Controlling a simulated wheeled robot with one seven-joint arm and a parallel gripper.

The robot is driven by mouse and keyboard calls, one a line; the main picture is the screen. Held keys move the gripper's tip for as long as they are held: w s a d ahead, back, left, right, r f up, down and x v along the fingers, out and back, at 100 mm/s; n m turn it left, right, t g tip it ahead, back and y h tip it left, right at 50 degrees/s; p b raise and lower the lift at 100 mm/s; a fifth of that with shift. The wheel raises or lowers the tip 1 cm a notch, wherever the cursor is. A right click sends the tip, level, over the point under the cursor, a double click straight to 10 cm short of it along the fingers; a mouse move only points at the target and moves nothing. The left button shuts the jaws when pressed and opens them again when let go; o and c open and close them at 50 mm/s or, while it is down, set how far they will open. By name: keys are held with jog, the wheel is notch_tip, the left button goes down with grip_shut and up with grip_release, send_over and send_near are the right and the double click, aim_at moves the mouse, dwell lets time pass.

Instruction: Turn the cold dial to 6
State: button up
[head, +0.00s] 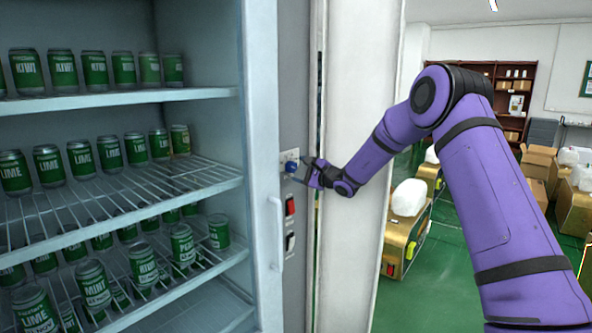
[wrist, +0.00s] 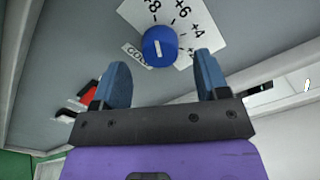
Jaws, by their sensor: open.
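The blue cold dial (wrist: 159,46) sits on a white plate (wrist: 205,15) marked 8, 6 and 4, with a COLD label (wrist: 136,54) beside it. Its short white mark stands nearly upright in the wrist view, roughly in line with the 8; I cannot tell the exact setting. In the head view the dial (head: 291,167) is on the grey panel right of the fridge opening. My gripper (head: 306,172) is close in front of it. In the wrist view my gripper (wrist: 161,62) is open, its blue fingers on either side of the dial, with visible gaps and no clear contact.
Below the dial are a red switch (head: 290,205) and a dark switch (head: 290,241). The fridge's vertical handle (head: 277,232) is at left. Shelves of green cans (head: 47,165) fill the fridge. A pale door or panel (head: 358,130) stands close behind my gripper.

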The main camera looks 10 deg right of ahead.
aim_at(292, 167)
jog(key=shift+x, duration=1.35)
jog(key=shift+c, duration=0.2)
jog(key=c, duration=0.9)
jog(key=shift+m, duration=0.3)
jog(key=m, duration=0.3)
jog(key=shift+m, duration=2.1)
